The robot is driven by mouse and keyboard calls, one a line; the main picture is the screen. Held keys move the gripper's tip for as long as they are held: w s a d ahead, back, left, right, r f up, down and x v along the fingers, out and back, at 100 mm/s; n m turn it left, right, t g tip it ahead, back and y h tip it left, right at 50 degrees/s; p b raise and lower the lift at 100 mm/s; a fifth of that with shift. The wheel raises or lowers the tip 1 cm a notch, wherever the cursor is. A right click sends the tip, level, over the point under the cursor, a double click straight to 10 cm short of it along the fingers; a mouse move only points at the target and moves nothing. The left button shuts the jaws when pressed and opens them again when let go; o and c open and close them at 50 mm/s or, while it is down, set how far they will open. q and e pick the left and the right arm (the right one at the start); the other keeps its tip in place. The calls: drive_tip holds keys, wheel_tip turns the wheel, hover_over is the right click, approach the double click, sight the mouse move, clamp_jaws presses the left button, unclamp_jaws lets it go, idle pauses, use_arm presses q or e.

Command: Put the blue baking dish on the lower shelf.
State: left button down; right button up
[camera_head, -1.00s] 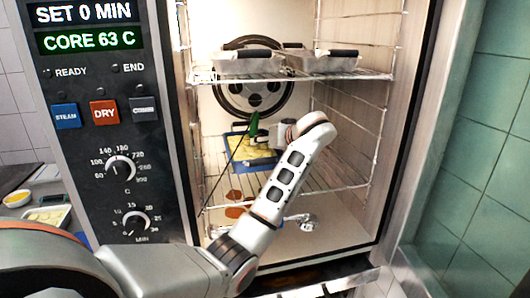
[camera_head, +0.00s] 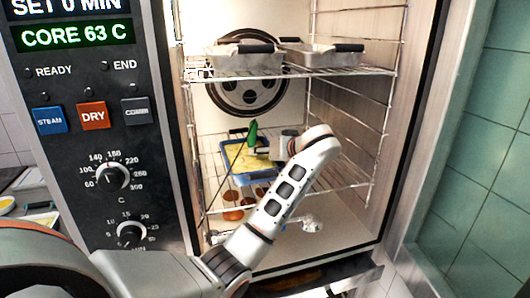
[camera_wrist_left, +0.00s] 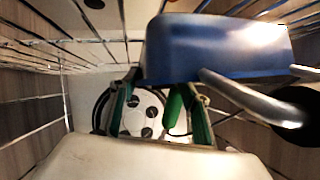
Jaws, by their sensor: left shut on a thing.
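The blue baking dish (camera_head: 234,176), with yellow food in it, is inside the oven, below the upper rack. It also shows at the top of the left wrist view (camera_wrist_left: 215,45). My left gripper (camera_head: 258,147) is shut on its rim at the right side. Green parts show at the fingers in both views; the exact contact is hidden. The lower shelf (camera_head: 335,178) is a wire rack around and beneath the dish. I cannot tell whether the dish touches it. My right gripper is not in view.
The upper rack (camera_head: 290,74) holds two light pans with dark handles (camera_head: 245,62) (camera_head: 322,57). A round fan (camera_head: 250,92) is on the back wall. Brown round spots (camera_head: 232,214) show below the dish. The control panel (camera_head: 115,150) borders the opening on the left, the oven's side wall on the right.

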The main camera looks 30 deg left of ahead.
use_arm(q)
drive_tip(key=shift+r, duration=0.1)
drive_tip(key=c, duration=1.1)
unclamp_jaws()
drive_tip(key=shift+o, duration=0.2)
drive_tip(key=shift+d, duration=0.25)
drive_tip(key=b+v, duration=0.2)
drive_tip(key=v, duration=0.9)
drive_tip(key=shift+s+d+r, duration=0.15)
drive_tip(key=shift+s+r, duration=0.05)
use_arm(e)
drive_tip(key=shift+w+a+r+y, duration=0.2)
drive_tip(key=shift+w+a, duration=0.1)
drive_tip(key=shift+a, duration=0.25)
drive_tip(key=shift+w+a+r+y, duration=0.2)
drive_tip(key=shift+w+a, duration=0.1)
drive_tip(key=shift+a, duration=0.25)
use_arm(q)
drive_tip(key=shift+w+f, duration=0.1)
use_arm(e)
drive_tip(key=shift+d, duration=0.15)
